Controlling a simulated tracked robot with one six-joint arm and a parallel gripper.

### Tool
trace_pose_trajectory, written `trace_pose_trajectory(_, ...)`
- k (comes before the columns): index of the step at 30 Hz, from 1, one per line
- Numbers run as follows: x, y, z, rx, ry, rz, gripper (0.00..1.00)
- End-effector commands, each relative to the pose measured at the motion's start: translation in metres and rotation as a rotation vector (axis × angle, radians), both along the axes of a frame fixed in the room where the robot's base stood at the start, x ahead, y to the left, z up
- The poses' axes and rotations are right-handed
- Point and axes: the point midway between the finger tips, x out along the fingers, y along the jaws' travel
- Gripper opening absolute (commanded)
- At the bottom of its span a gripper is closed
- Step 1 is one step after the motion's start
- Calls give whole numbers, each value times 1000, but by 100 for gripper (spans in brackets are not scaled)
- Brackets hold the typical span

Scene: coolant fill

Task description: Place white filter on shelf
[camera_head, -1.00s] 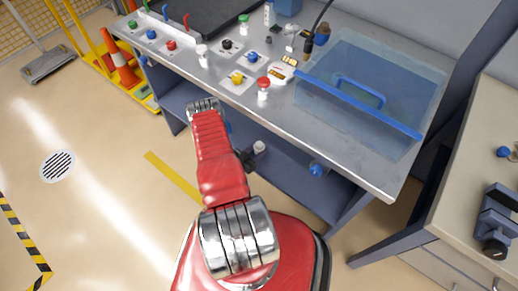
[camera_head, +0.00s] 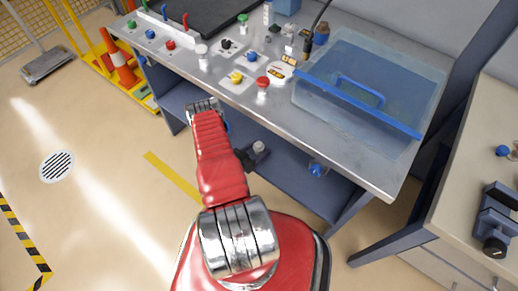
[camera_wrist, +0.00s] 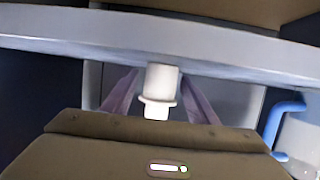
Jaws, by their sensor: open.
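The white filter (camera_wrist: 160,88) is a short white cylinder with a wider collar near one end. In the wrist view it stands between the two spread fingers of my gripper (camera_wrist: 158,78), with a gap on each side. In the head view a pale piece that looks like the filter (camera_head: 259,147) is at the lower shelf (camera_head: 290,170) under the bench, beside my dark gripper (camera_head: 247,158). My gripper is open. Whether the filter rests on the shelf is hard to tell.
The metal bench top (camera_head: 350,150) overhangs the shelf; its front edge crosses the wrist view (camera_wrist: 240,62). A blue-handled part (camera_head: 318,169) is further right on the shelf. A clear blue-rimmed bin (camera_head: 405,90) and several capped fittings are on the bench. The shelf between is clear.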

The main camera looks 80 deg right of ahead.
Motion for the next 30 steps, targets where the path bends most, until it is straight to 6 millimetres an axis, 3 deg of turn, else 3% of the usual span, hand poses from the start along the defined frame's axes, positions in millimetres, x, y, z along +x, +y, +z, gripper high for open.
trace_pose_trajectory(7, 8, 14, 7, 1, 1, 3, 53)
trace_pose_trajectory(30, 50, 97, 38, 0, 0, 2, 53)
